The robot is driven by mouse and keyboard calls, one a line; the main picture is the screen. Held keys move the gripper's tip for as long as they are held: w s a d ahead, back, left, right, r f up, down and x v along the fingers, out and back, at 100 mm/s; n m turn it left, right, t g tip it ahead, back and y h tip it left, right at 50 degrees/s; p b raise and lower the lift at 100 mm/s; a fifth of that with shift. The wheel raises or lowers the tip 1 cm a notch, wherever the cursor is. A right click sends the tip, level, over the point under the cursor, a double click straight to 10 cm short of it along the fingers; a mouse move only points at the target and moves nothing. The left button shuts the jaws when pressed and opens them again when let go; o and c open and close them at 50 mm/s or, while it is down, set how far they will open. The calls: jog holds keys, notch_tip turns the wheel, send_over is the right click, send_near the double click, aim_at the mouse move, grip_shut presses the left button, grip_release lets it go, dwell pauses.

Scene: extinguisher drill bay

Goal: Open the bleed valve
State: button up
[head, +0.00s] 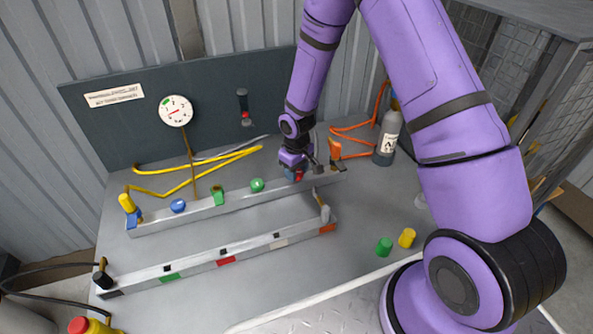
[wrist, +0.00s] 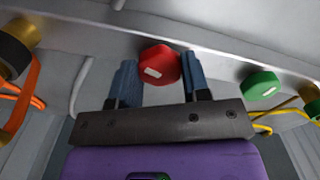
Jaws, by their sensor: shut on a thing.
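A red knob (wrist: 153,66) with a small white mark on its face sits on the front of a grey rail, between my two blue fingertips in the wrist view. My gripper (wrist: 158,70) is shut on it. In the head view my gripper (head: 293,170) reaches down to the rail's right part, and only a little of the red knob (head: 299,176) shows beside the fingers. A green knob (head: 257,185) is on the same rail to the left; it also shows in the wrist view (wrist: 261,84). I cannot read any label naming the bleed valve.
A white gauge (head: 175,111) is on the back panel. A grey bottle (head: 389,133) stands right.

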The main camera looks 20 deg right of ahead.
jog(key=shift+n, duration=1.9)
jog(key=o, duration=0.9)
jog(key=shift+o, duration=0.2)
jog(key=shift+r, duration=0.1)
notch_tip(320, 180, up, 11)
